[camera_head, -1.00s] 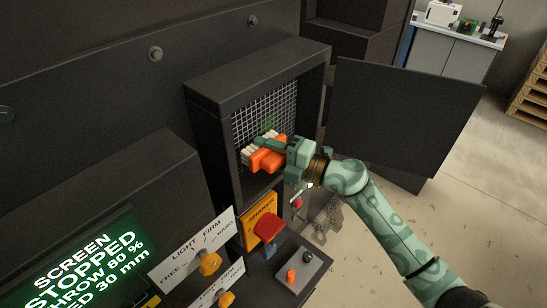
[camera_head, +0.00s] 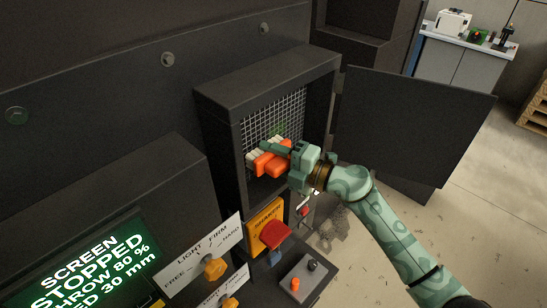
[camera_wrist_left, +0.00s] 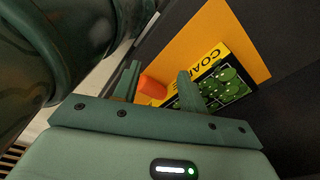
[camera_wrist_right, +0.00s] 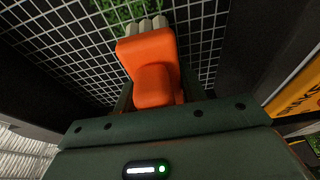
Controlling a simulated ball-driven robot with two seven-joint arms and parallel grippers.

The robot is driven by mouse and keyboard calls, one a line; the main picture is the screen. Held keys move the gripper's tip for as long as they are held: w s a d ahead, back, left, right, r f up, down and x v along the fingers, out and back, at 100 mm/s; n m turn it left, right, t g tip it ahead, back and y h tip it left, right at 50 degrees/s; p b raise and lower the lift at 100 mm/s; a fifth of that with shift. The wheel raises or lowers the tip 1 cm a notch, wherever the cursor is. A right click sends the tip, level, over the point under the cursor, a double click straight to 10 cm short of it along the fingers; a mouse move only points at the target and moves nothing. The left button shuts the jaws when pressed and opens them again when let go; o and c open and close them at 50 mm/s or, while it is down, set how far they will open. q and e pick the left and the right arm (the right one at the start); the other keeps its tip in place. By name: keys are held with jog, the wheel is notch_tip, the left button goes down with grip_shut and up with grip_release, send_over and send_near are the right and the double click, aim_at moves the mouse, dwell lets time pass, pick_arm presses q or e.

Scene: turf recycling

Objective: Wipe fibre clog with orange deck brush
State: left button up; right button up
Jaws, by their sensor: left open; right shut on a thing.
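The orange deck brush (camera_head: 272,161) is in my right gripper (camera_head: 291,153), which is shut on it inside the open cabinet. Its pale bristles face the wire mesh screen (camera_head: 292,108); whether they touch it is hard to tell. The green fibre clog (camera_head: 279,128) shows faintly on the mesh just above the brush, partly hidden. In the right wrist view, the brush (camera_wrist_right: 150,65) covers the screen's middle, with green fibres (camera_wrist_right: 125,10) beyond its bristles. My left gripper (camera_wrist_left: 158,88) is open and shows only in its wrist view, facing an orange panel.
A red button (camera_head: 276,236) and knobs sit on the panels below. The screen display (camera_head: 92,262) reads stopped. A yellow label with green artwork (camera_wrist_left: 222,85) lies beyond my left fingers.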

pick_arm(q)
jog(key=shift+f, duration=0.1)
pick_arm(e)
jog(key=shift+w+a, duration=0.45)
jog(key=shift+d, duration=0.15)
